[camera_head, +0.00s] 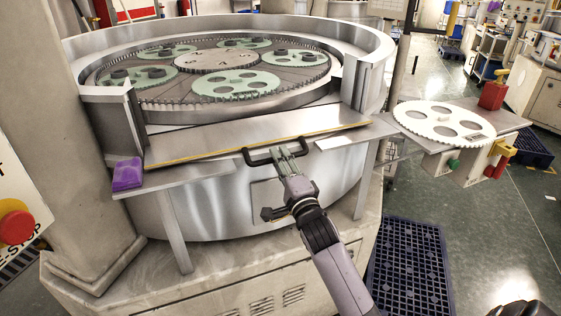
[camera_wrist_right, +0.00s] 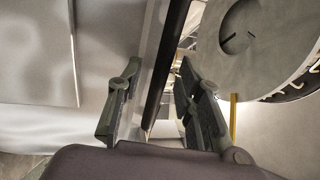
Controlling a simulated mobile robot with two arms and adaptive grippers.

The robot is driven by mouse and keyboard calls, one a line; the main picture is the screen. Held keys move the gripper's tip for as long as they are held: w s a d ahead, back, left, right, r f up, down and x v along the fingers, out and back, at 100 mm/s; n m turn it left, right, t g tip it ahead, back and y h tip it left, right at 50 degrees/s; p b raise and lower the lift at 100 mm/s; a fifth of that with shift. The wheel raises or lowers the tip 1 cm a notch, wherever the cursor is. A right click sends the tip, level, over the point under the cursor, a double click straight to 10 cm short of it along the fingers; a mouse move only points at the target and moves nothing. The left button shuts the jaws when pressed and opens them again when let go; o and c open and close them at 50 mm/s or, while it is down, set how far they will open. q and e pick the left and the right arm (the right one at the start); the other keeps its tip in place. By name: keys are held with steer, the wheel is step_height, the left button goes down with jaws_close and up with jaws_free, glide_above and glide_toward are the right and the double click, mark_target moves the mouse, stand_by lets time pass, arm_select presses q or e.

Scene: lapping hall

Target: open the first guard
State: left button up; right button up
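The guard (camera_head: 250,134) is a flat metal panel with a yellow front edge, set across the gap in the round wall of the lapping machine. It appears to lie low and slope outward; its exact angle is hard to tell. A black bar handle (camera_head: 262,160) is on its front edge. My right gripper (camera_head: 287,155) is at the right part of this handle. In the right wrist view, the dark handle bar (camera_wrist_right: 168,62) runs between the two fingers of my right gripper (camera_wrist_right: 160,108), which stand apart. No grip on the bar shows. My left gripper is not in view.
Behind the guard lie a toothed ring with green carriers (camera_head: 235,84). A purple item (camera_head: 127,174) sits on the ledge at left. A side table with a pale gear disc (camera_head: 444,121) stands at right. A dark blue grated pallet (camera_head: 408,268) lies on the floor.

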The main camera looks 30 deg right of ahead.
steer(key=shift+c, duration=0.5)
jaws_close()
stand_by(0.4)
